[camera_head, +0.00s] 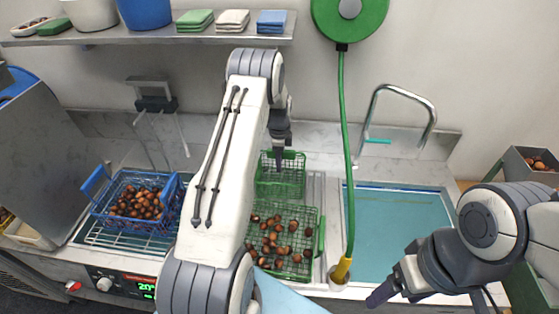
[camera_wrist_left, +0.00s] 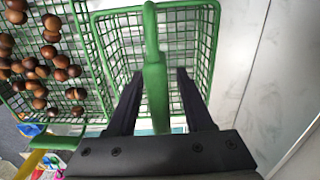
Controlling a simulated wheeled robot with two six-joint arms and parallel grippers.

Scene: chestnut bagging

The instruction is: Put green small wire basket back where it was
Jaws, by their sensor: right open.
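The small green wire basket (camera_head: 294,182) is empty and upright on the counter, behind a larger green basket holding chestnuts. In the left wrist view the small basket (camera_wrist_left: 208,8) fills the middle, and its green handle bar (camera_wrist_left: 154,75) runs between my fingers. My left gripper (camera_head: 279,162) points down over the small basket. In the left wrist view its two fingers (camera_wrist_left: 158,78) stand apart on either side of the handle, with a gap visible on the right. My right gripper (camera_head: 377,296) is open at the front, right of the baskets, and holds nothing visible. My left arm hides part of the counter.
The larger green basket (camera_head: 318,252) with chestnuts sits directly in front of the small basket. A blue basket (camera_head: 110,226) with chestnuts stands on a rack at left. A green hose (camera_head: 345,150) hangs at right, beside a teal-bottomed sink (camera_head: 395,230). A shelf (camera_head: 150,36) runs above.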

